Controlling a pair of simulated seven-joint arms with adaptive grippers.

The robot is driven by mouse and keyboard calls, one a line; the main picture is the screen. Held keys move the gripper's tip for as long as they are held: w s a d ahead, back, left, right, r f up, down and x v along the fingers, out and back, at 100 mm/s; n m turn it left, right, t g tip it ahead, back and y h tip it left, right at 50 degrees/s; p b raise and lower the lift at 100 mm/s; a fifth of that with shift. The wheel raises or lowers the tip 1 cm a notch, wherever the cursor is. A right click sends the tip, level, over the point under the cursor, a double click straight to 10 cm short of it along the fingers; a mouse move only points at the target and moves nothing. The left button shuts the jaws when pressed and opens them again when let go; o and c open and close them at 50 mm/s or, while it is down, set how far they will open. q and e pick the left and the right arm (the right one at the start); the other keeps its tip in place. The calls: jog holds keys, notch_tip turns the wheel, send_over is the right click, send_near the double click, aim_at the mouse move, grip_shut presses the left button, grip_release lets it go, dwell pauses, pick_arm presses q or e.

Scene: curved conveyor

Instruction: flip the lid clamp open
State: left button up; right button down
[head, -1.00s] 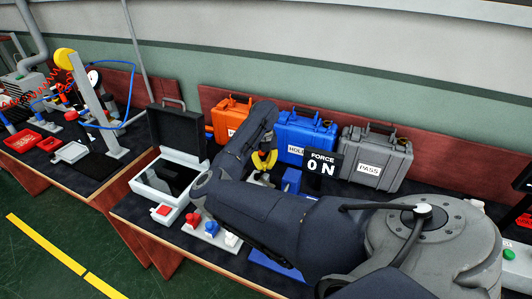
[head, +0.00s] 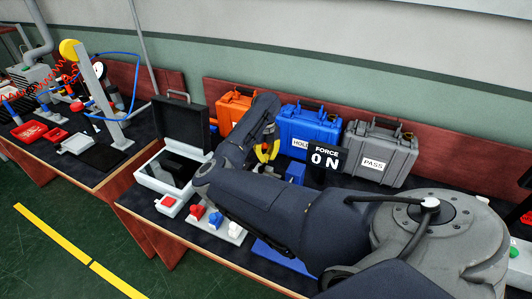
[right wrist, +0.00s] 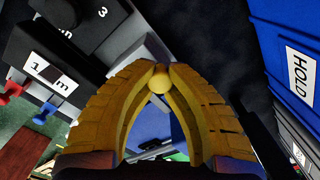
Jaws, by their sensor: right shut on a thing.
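My right gripper (head: 267,153) has yellow fingers and hangs over the middle of the bench, in front of the blue case. In the right wrist view its fingertips (right wrist: 159,78) close around a small round yellowish knob (right wrist: 159,85). I cannot tell for certain that this knob belongs to the lid clamp. The rest of the clamp is not clear, as my right arm and fingers cover much of that area in the head view. My left gripper is not in view.
Orange (head: 234,112), blue (head: 308,128) and grey (head: 381,150) cases line the back. A force display (head: 325,161) reads 0 N. A white box (head: 150,181) with a raised black lid stands left. Red, blue and white knobs (head: 213,216) sit in front.

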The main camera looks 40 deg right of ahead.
jog(key=c, duration=1.1)
grip_release()
jog(key=shift+r, duration=0.1)
notch_tip(320, 180, up, 12)
jog(key=shift+f, duration=0.1)
